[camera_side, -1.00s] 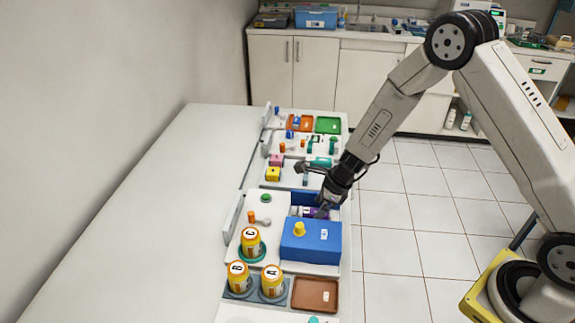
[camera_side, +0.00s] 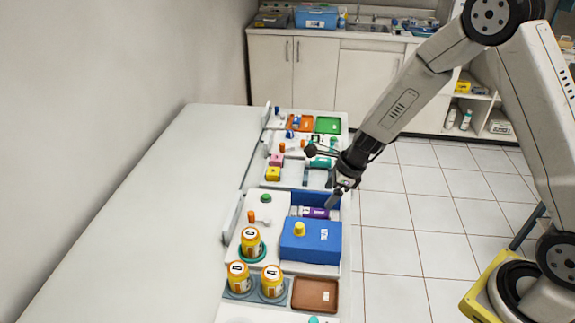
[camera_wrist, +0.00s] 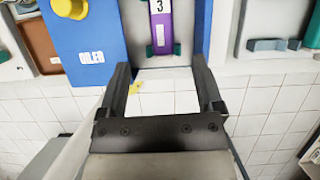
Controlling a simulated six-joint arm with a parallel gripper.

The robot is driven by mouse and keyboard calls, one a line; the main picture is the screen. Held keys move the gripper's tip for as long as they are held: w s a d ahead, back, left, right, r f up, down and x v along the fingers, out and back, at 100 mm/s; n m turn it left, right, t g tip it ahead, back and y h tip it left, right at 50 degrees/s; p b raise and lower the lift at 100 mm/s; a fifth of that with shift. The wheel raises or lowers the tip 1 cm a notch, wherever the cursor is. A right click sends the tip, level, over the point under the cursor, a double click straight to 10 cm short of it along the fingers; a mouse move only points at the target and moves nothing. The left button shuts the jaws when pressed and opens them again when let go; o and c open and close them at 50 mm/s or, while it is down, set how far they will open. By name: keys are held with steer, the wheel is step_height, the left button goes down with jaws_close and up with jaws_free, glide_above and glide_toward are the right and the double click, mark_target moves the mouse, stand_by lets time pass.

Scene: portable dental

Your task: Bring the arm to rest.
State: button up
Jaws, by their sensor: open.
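My gripper (camera_side: 334,200) is above the right edge of the bench, just behind the blue box (camera_side: 318,243). In the wrist view my gripper (camera_wrist: 165,80) shows two parted fingers with nothing between them but floor tiles further off. A purple item (camera_side: 315,212) lies in the recess behind the blue box. In the wrist view this purple item (camera_wrist: 161,28) carries a label with a 3 and lies beyond the fingertips, apart from them. The blue box has a yellow knob on top and also shows in the wrist view (camera_wrist: 90,35).
Orange jars with lettered lids (camera_side: 271,281) stand at the near end, beside a brown tray (camera_side: 314,295). Pink and yellow blocks (camera_side: 273,173) sit on the station further back. The white table (camera_side: 140,210) at left is bare. Tiled floor (camera_side: 420,230) lies open right of the bench.

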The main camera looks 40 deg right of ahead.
steer(key=s+r+n+h, duration=0.1)
steer(key=s+r+n, duration=0.2)
steer(key=s+n, duration=0.2)
steer(key=s+r+n+h, duration=0.1)
steer(key=s+r+n, duration=0.2)
steer(key=n, duration=0.9)
steer(key=s+d+r+n+h, duration=0.1)
steer(key=s+r+n, duration=0.2)
steer(key=s+n, duration=0.5)
steer(key=shift+r+n+g, duration=0.25)
steer(key=shift+n+g, duration=0.05)
steer(key=shift+n, duration=0.4)
steer(key=shift+c, duration=0.3)
